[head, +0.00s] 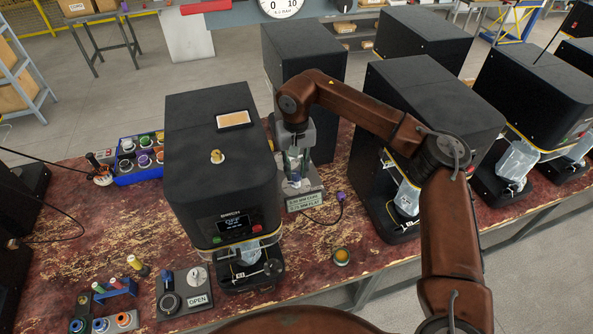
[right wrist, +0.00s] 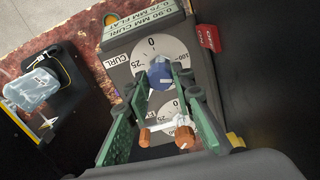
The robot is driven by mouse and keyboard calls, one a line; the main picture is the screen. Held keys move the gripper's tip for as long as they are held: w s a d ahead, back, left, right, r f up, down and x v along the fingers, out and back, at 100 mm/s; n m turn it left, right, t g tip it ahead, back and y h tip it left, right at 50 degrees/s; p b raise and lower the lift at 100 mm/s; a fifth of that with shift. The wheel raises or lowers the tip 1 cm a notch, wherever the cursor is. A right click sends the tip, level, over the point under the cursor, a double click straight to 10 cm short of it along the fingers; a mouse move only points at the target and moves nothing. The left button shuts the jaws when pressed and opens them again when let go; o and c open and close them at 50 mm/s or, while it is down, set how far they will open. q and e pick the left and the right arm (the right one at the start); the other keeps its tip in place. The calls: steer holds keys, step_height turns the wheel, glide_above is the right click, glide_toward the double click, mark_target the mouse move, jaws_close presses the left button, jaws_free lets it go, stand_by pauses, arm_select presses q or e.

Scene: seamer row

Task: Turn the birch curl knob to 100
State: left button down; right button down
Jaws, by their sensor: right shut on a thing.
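The curl knob (right wrist: 160,73) is blue and sits on a white dial marked CURL (right wrist: 148,50), with 0, 25 and 100 visible. A white mark shows near the knob's upper side; its exact reading is hard to tell. My right gripper (right wrist: 161,80) is shut on the knob, one green finger on each side. A second dial (right wrist: 168,110) lies partly hidden between the fingers. In the head view my right gripper (head: 294,160) reaches down onto the control box (head: 307,186), hiding the knob. My left gripper is not in view.
A black machine (head: 220,165) with a pale top plate (head: 234,119) stands left of the box; another black machine (head: 430,100) stands right. The box carries a sign (head: 304,201) reading 0.90 MM CURL, 0.75 MM FLAT. A purple-plugged cable (head: 341,199) lies beside it.

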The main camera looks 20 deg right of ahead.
mark_target(296, 173)
steer(key=shift+w+r+n, duration=0.1)
steer(key=shift+r+n, duration=0.05)
steer(key=shift+n, duration=0.85)
steer(key=shift+w+r+n, duration=0.1)
steer(key=shift+n, duration=0.9)
steer(key=c, duration=2)
jaws_free()
steer(key=o, duration=0.3)
steer(key=shift+s+f, duration=0.1)
steer(key=shift+f, duration=0.1)
steer(key=shift+o, duration=0.2)
step_height(296, 173, up, 12)
